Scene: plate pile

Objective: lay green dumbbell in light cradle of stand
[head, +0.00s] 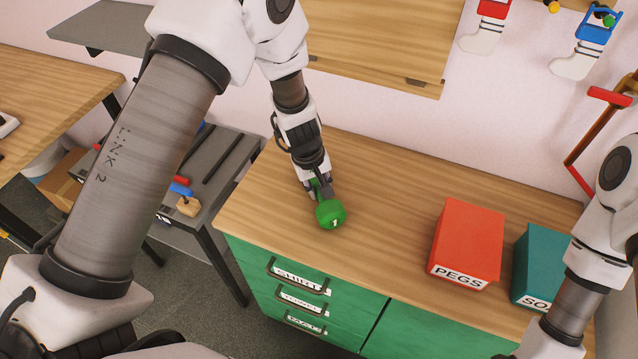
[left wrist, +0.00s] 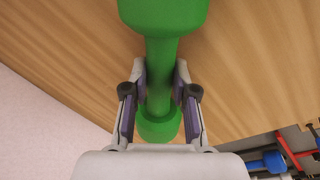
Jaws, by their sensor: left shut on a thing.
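The green dumbbell (head: 331,213) is at the wooden counter top, near its left part, with one round end facing the front. My left gripper (head: 318,190) is shut on its handle. In the left wrist view the dumbbell (left wrist: 161,60) runs up and down the picture, and the two fingers (left wrist: 160,92) press on its handle from both sides. Whether the dumbbell touches the counter I cannot tell. The stand appears to be the dark grey rack (head: 215,165) left of the counter, partly hidden by my left arm; its light cradle I cannot make out. My right gripper is out of view.
A red box (head: 467,243) labelled PEGS and a teal box (head: 541,264) stand on the right of the counter (head: 390,195). The counter between dumbbell and red box is clear. Red and blue items (head: 181,188) lie on the grey rack. Stockings (head: 483,35) hang on the wall.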

